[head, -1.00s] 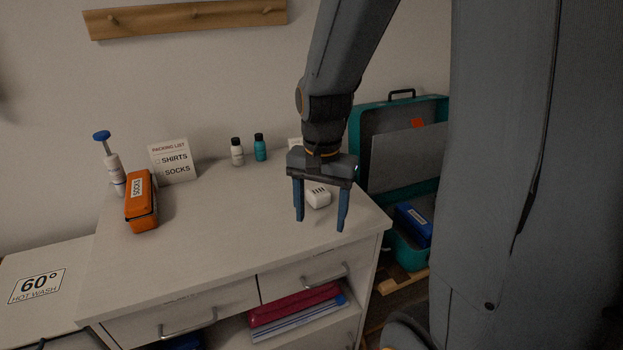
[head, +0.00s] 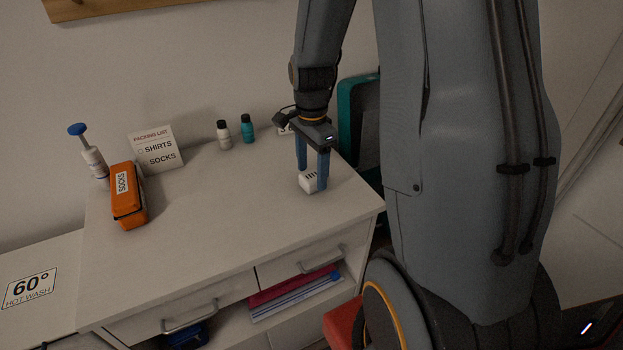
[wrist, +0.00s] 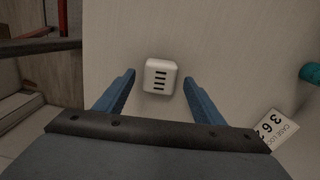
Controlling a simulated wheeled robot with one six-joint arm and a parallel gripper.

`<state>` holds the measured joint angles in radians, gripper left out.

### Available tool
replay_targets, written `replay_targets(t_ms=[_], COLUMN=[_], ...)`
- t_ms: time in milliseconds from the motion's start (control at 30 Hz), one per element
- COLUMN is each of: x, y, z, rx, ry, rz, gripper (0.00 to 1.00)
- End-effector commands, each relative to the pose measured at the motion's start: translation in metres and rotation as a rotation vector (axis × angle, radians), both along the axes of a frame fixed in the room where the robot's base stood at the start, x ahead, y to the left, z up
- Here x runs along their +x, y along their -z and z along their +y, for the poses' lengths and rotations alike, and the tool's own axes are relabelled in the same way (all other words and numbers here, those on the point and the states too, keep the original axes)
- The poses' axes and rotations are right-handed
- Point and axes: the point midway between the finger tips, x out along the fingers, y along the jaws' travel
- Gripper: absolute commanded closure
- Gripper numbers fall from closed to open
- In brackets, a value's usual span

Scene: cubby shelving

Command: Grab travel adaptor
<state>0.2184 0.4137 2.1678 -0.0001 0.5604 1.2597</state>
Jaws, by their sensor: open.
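The travel adaptor (head: 308,182) is a small white block with dark slots, lying on the dresser top near its right end. It also shows in the wrist view (wrist: 160,76), just beyond and between the fingertips. My gripper (head: 312,180) is open, with blue fingers pointing down at the adaptor. One finger hides part of the adaptor in the head view. In the wrist view my gripper (wrist: 159,78) has a finger on each side of the adaptor, with gaps on both sides. I cannot tell how far the fingertips are above the dresser top.
The dresser top (head: 220,210) is clear left of the adaptor. A numbered card (wrist: 278,130) lies near my gripper. A teal suitcase (head: 348,115) is behind.

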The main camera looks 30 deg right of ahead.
Motion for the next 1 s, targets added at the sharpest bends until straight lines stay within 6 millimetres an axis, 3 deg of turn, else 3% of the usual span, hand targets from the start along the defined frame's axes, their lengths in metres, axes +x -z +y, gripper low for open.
replay_targets(t_ms=[200, 467, 733, 1000], x=[-0.001, 0.000, 0.000, 0.000], y=[0.019, 0.021, 0.021, 0.019], z=[0.002, 0.002, 0.002, 0.002], rx=[0.000, 0.000, 0.000, 0.000], ry=[-0.003, -0.004, -0.004, -0.004], rz=[0.001, -0.001, 0.000, -0.001], gripper=[0.38, 0.38, 0.81, 0.83])
